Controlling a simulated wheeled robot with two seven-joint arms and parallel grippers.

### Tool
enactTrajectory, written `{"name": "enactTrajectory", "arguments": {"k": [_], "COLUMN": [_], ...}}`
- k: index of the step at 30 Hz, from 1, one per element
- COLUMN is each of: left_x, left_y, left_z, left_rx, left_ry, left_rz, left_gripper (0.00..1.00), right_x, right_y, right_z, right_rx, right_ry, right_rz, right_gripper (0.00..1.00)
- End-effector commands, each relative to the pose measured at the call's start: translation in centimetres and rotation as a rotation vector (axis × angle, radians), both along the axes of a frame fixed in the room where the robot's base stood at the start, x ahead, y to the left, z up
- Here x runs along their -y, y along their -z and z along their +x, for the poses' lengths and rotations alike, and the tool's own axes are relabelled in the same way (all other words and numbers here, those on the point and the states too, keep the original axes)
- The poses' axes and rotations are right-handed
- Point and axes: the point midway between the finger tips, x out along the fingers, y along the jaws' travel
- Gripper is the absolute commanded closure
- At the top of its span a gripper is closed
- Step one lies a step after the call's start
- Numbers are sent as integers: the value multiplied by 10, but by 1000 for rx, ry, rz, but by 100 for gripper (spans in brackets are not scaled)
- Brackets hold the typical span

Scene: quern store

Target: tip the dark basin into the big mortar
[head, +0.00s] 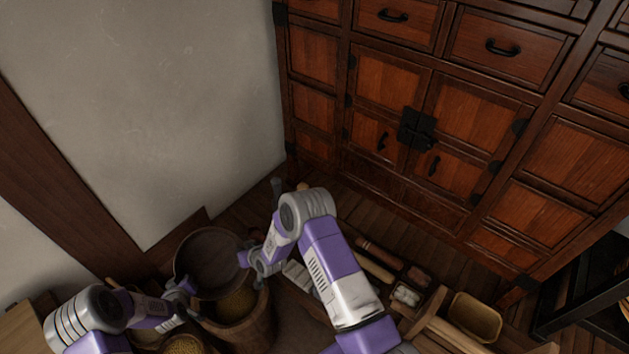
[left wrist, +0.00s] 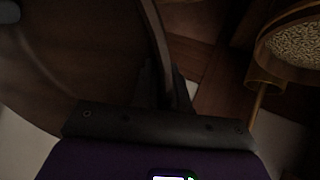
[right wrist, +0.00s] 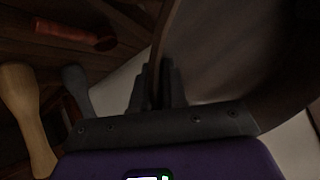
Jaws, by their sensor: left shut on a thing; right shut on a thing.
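The dark basin (head: 208,258) is held up, steeply tilted, over the big mortar (head: 262,328), a wooden tub at the bottom of the head view. Grain shows below the basin's lower edge, inside the mortar; the visible part of the basin's inside looks bare. My left gripper (head: 190,288) is shut on the basin's rim at the left; the rim also runs between its fingers in the left wrist view (left wrist: 163,88). My right gripper (head: 245,260) is shut on the rim at the right, as the right wrist view (right wrist: 157,85) shows. The mortar's near parts are partly hidden.
A grain-filled round container (head: 185,345) stands left of the mortar, close to my left arm. Right of my right arm lie rods, small items and a tan tray (head: 475,317). A wooden cabinet (head: 450,120) stands behind, beside a plain wall (head: 140,100). A black rack (head: 590,295) is far right.

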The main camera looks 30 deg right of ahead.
Motion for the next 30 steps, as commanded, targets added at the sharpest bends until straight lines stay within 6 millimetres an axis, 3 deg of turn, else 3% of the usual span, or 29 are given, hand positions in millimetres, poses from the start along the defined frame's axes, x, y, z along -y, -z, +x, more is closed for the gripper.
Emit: {"name": "enactTrajectory", "arguments": {"k": [1, 30], "left_x": [7, 8], "left_y": [-2, 21], "left_z": [0, 7], "left_rx": [2, -217], "left_ry": [13, 13], "left_rz": [-5, -5], "left_gripper": [100, 100], "right_x": [-7, -8], "right_y": [-2, 19], "right_z": [0, 9], "right_rx": [3, -214], "right_ry": [-12, -11], "right_rz": [6, 5], "right_gripper": [100, 100]}}
